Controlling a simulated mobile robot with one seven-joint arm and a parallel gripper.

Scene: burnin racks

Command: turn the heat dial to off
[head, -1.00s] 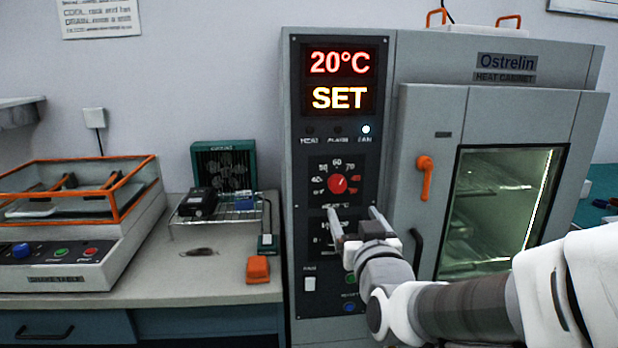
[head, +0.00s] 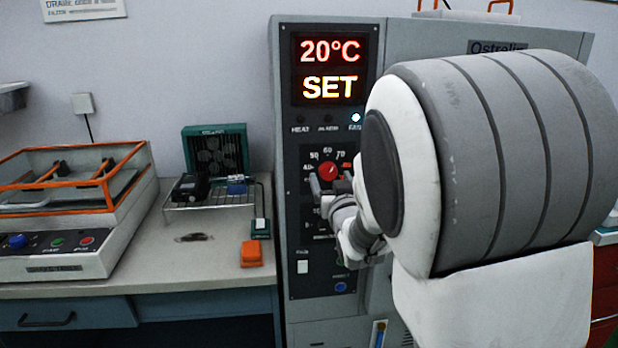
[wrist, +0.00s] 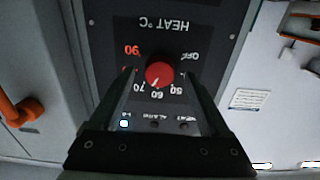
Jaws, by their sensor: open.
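The heat dial (head: 328,171) is a red round knob on the dark control panel of the heat cabinet. In the wrist view the dial (wrist: 159,75) appears upside down, with "OFF" at its upper right and 50 to 90 around it. Its light pointer mark is toward the numbers between 60 and 70. My gripper (head: 328,184) is in front of the panel, just below the dial in the head view. In the wrist view my gripper (wrist: 162,78) is open, one finger on each side of the dial. I cannot tell whether either finger touches it.
The display (head: 329,68) reads 20°C and SET. A lower dial is partly hidden by my gripper. My arm covers most of the cabinet door. Left of the cabinet, the bench (head: 130,265) holds a shake table (head: 60,262), a wire rack (head: 215,202) and an orange block (head: 251,253).

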